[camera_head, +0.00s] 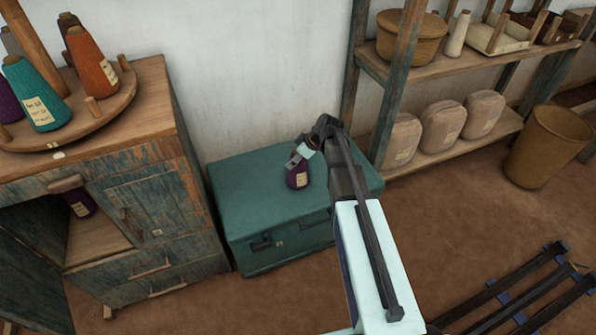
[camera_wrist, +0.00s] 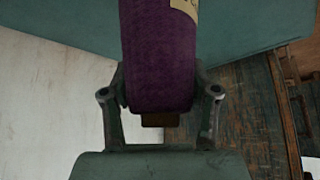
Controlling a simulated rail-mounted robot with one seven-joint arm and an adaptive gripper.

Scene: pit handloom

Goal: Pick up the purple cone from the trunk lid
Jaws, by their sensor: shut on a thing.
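The purple cone (camera_head: 298,178) with a pale label stands on or just above the teal trunk lid (camera_head: 245,205) in the head view; I cannot tell whether it touches the lid. My gripper (camera_head: 302,156) is over the cone from above and behind, and hides its upper part. In the wrist view the purple cone (camera_wrist: 157,60) lies between the two fingers of my gripper (camera_wrist: 160,95), which are shut on it. Its far end runs out of the frame at the top.
A worn cabinet (camera_head: 150,195) stands left of the trunk, with a round wooden rack (camera_head: 75,125) of several cones on top and another purple cone (camera_head: 79,203) in its open compartment. Shelves (camera_head: 450,145) with wrapped bundles and a basket (camera_head: 547,145) are at right. Dark bars lie on the floor at lower right.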

